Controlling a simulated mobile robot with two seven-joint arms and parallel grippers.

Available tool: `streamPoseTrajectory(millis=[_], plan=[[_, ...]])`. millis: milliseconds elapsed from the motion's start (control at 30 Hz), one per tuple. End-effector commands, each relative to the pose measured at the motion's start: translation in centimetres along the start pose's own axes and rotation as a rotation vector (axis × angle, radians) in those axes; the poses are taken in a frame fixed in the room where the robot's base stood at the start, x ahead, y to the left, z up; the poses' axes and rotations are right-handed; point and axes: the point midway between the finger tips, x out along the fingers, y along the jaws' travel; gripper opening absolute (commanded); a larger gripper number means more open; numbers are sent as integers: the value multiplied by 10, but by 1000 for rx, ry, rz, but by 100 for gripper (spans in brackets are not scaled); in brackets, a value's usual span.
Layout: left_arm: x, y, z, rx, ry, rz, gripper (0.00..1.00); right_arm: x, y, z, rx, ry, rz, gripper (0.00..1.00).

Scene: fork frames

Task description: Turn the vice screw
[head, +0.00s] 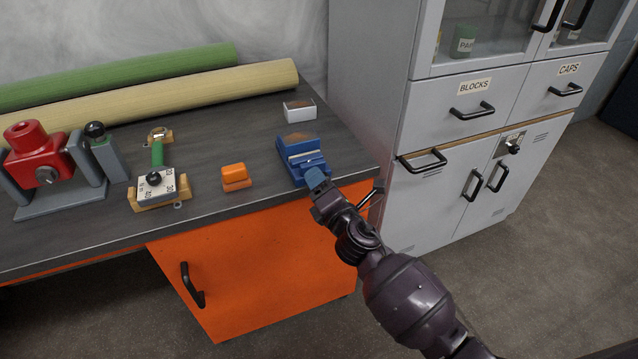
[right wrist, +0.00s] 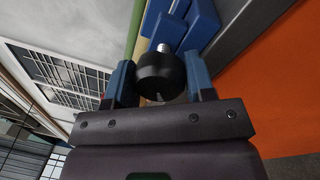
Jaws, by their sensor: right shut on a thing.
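The blue vice (head: 296,149) stands at the right front corner of the dark bench top. Its screw ends in a round black knob (right wrist: 160,76) on a short silver shaft, seen in the right wrist view, where part of the blue vice body (right wrist: 199,28) also shows. My right gripper (head: 315,178) is at the front of the vice, with its blue fingers on either side of the knob (right wrist: 161,82), shut on it. In the head view the gripper hides the knob. My left gripper is not in view.
An orange block (head: 236,177) and a white box (head: 299,110) stand near the vice. A gauge on a wooden base (head: 157,187) and a red-and-grey device (head: 38,152) are farther left. Two long rolls (head: 170,96) lie behind. A grey cabinet (head: 372,75) stands right of the bench.

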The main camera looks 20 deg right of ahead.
Motion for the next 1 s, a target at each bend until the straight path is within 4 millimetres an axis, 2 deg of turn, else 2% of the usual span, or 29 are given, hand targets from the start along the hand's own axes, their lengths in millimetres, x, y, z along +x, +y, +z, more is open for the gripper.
streamPoseTrajectory(millis=[367,1000], plan=[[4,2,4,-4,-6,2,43,0,0,-1,361,-40,-3,26],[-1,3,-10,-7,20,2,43,0,5,2,942,-103,1,26]])
